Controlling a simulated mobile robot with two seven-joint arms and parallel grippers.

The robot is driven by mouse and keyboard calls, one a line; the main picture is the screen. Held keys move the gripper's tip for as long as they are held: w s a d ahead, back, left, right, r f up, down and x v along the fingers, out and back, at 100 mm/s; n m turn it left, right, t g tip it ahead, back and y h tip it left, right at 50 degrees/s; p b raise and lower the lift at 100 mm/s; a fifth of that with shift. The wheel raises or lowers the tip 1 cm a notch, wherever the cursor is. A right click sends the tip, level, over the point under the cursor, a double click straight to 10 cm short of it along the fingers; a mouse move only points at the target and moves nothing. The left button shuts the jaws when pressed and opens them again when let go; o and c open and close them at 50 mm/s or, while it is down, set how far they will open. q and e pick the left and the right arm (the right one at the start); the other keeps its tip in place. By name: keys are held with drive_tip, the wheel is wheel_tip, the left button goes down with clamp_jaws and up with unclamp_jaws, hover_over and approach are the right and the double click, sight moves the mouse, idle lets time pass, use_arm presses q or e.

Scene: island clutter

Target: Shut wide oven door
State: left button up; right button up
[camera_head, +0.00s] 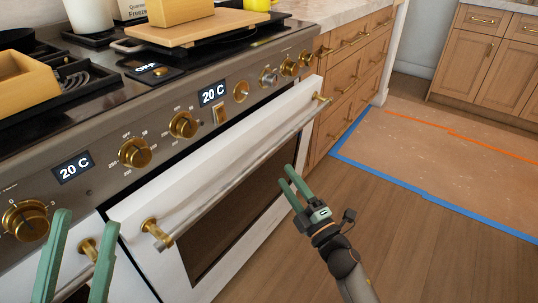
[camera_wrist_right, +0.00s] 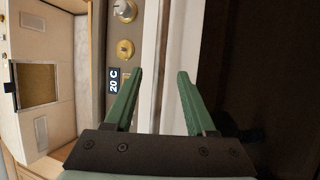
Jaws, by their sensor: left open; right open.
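The wide oven door (camera_head: 186,192) is white with a dark window and stands partly open, its top edge tilted out from the range front. Its long bar handle (camera_head: 245,170) runs along the upper front on brass mounts. My right gripper (camera_head: 290,179) is open and empty in front of the door's right part, apart from the handle in the head view. In the right wrist view the gripper (camera_wrist_right: 160,72) shows its two green fingers apart, with a white strip behind them. My left gripper (camera_head: 84,212) is open at the lower left, in front of the narrower oven side.
The control panel has brass knobs (camera_head: 184,125) and displays reading 20 C. A wooden board (camera_head: 185,30) and a black pan lie on the stovetop. Wooden drawers (camera_head: 345,85) stand to the right. The floor (camera_head: 440,240) before the range is clear, with blue tape.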

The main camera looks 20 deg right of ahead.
sight(269, 152)
drive_tip(key=b+x, duration=0.1)
drive_tip(key=x, duration=0.8)
drive_tip(key=shift+w+a+r, duration=0.1)
drive_tip(key=shift+w+a, duration=0.05)
drive_tip(key=shift+w, duration=0.25)
drive_tip(key=shift+c, duration=0.4)
clamp_jaws()
idle(0.5)
